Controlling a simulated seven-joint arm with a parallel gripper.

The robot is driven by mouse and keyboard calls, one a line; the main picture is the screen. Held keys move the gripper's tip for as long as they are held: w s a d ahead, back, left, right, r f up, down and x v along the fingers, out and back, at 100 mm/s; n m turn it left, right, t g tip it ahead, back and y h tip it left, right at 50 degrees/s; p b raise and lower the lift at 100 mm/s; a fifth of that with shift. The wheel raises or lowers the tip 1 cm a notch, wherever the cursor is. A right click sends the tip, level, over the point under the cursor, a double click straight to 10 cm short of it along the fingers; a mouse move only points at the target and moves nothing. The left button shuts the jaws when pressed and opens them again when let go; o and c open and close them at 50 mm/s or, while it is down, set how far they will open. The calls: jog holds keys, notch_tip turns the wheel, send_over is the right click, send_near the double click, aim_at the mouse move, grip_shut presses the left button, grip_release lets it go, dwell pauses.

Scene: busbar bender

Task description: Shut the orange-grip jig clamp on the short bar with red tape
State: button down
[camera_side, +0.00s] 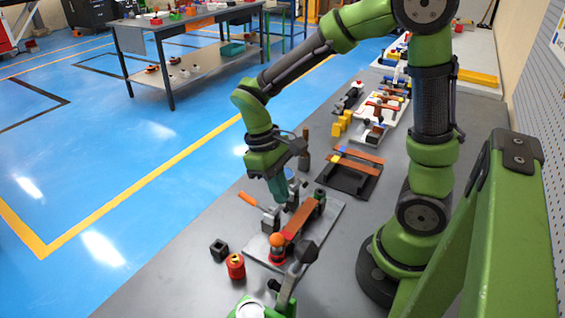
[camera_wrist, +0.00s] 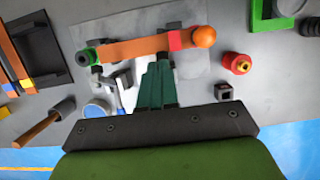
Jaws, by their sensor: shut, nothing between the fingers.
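The short copper bar (camera_side: 301,217) with red tape (camera_side: 288,235) lies across a grey jig plate (camera_side: 329,217); the bar (camera_wrist: 135,50) and its tape (camera_wrist: 175,40) also show in the wrist view. A round orange grip (camera_side: 277,240) stands at the bar's taped end; in the wrist view the orange grip (camera_wrist: 203,37) is just beyond the tape. I cannot tell its clamp's lever position. A green-ended part (camera_wrist: 88,57) is at the bar's other end. My gripper (camera_side: 280,198) is shut and empty above the plate, beside the bar; its fingers (camera_wrist: 157,78) meet in the wrist view.
A red container (camera_side: 235,267) and a small black block (camera_side: 219,250) stand left of the plate. An orange-handled tool (camera_side: 247,199) lies near the bench edge. A dark jig (camera_side: 348,183) with copper bars is behind. A black-ended part (camera_side: 307,252) rises near the plate's front.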

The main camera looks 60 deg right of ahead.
jog(key=shift+s, duration=0.15)
jog(key=shift+s+f, duration=0.2)
jog(key=shift+s, duration=0.3)
jog(key=shift+s+f, duration=0.2)
jog(key=shift+s, duration=0.25)
jog(key=shift+s+f, duration=0.6)
jog(key=shift+s, duration=0.2)
jog(key=shift+s+f, duration=0.6)
jog(key=shift+f, duration=0.05)
jog(key=shift+x, duration=0.9)
jog(key=shift+s, duration=0.25)
